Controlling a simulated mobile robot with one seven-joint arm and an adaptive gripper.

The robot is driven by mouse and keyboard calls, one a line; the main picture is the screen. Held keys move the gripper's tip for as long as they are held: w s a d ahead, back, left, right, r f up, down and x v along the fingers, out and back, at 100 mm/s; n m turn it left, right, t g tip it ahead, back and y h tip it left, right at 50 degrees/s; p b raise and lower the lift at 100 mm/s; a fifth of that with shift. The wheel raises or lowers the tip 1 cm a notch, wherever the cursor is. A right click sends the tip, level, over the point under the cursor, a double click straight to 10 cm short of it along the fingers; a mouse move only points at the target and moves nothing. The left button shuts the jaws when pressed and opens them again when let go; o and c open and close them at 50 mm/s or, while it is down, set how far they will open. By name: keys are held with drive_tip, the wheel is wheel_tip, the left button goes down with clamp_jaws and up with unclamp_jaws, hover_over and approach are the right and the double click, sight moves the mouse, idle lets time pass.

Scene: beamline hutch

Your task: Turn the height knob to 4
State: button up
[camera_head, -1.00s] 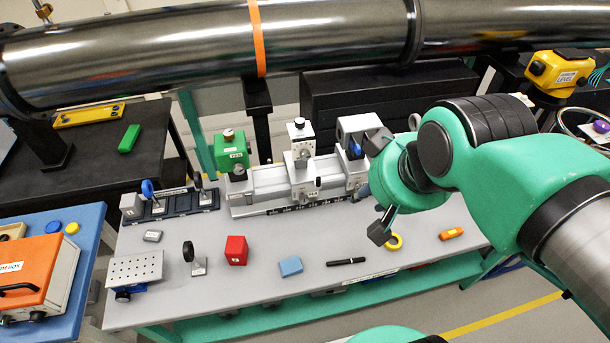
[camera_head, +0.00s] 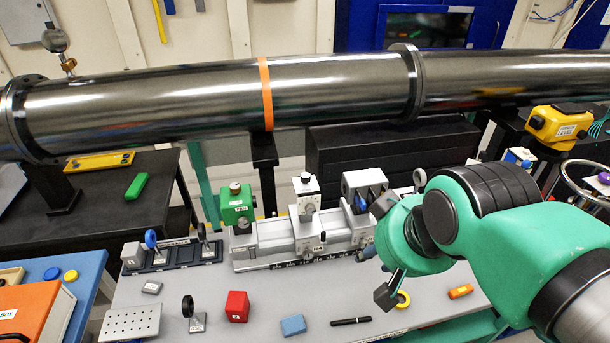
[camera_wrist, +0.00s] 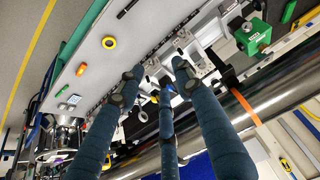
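A grey rail stage (camera_head: 275,250) stands at the back of the workbench. Its middle carriage is a white upright (camera_head: 306,190) with a black top and small dials on its front. I cannot tell which dial is the height knob, and its setting is too small to read. The carriage on the right (camera_head: 355,184) has a blue round part and is partly hidden by my arm. My gripper (camera_head: 376,250) is beside the right end of the stage, fingers spread and empty. In the wrist view my gripper (camera_wrist: 157,84) points at the stage, with its fingers apart.
A green block (camera_head: 236,204) stands at the rail's left end. A steel beam pipe (camera_head: 190,105) runs across behind. A red cube (camera_head: 237,306), blue block (camera_head: 293,325), black marker (camera_head: 351,321), yellow ring (camera_head: 403,299) and orange piece (camera_head: 460,291) lie along the bench front.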

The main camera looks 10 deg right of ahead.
drive_tip(key=w+r+m+g+p, duration=0.1)
drive_tip(key=w+r+p, duration=0.2)
drive_tip(key=w+r, duration=0.45)
drive_tip(key=m+g+p, duration=0.4)
drive_tip(key=g+p, duration=0.1)
drive_tip(key=p, duration=0.1)
hover_over(305, 175)
wheel_tip(305, 175, down, 5)
drive_tip(key=shift+s+f, duration=0.1)
drive_tip(key=shift+f, duration=0.05)
drive_tip(key=shift+f, duration=0.15)
wheel_tip(305, 175, down, 14)
drive_tip(key=shift+r, duration=0.25)
drive_tip(key=shift+c, duration=0.3)
clamp_jaws()
